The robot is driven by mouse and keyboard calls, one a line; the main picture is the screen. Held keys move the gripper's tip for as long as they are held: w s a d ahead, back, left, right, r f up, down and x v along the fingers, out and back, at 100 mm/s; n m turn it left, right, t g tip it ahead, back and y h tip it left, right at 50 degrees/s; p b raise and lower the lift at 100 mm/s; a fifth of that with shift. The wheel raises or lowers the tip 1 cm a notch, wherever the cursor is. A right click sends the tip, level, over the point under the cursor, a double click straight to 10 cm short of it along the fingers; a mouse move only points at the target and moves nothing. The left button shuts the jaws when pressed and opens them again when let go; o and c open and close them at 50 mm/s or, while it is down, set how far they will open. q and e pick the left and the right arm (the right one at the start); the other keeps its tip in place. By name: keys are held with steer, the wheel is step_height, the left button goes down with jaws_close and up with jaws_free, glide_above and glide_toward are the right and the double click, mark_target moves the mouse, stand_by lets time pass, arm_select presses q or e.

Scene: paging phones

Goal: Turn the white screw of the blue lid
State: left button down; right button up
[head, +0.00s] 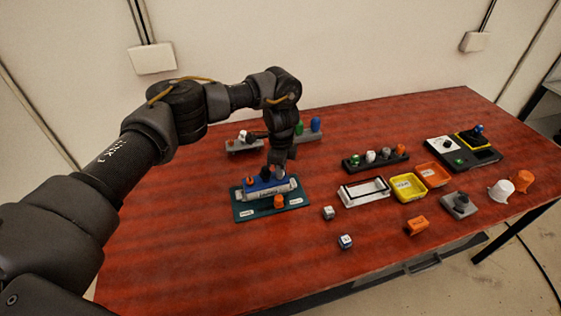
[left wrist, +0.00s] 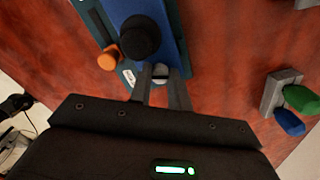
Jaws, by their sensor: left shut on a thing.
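The blue lid (head: 262,183) lies on a grey labelled box (head: 268,193) on a dark teal plate (head: 243,212) at the table's left middle. My left gripper (head: 277,166) reaches down onto it from above. In the left wrist view the blue lid (left wrist: 172,28) carries a black knob (left wrist: 140,36). The white screw (left wrist: 160,71) sits at the lid's near end, between the fingertips of my left gripper (left wrist: 160,77), which is shut on it. The screw's slot shows as a dark line across its head. In the head view the gripper hides the screw. My right gripper is out of view.
An orange knob (head: 279,201) stands in front of the box. Behind my gripper are a green peg (head: 299,128) and a blue peg (head: 316,124). To the right are a white frame (head: 363,192), yellow tray (head: 408,187) and orange tray (head: 432,175). Two small cubes lie in front.

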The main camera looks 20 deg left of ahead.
arm_select(q)
steer(key=shift+n+p, duration=1.35)
steer(key=shift+n, duration=0.45)
steer(key=c, duration=1.6)
jaws_free()
step_height(320, 180, up, 11)
steer(key=shift+f, duration=0.1)
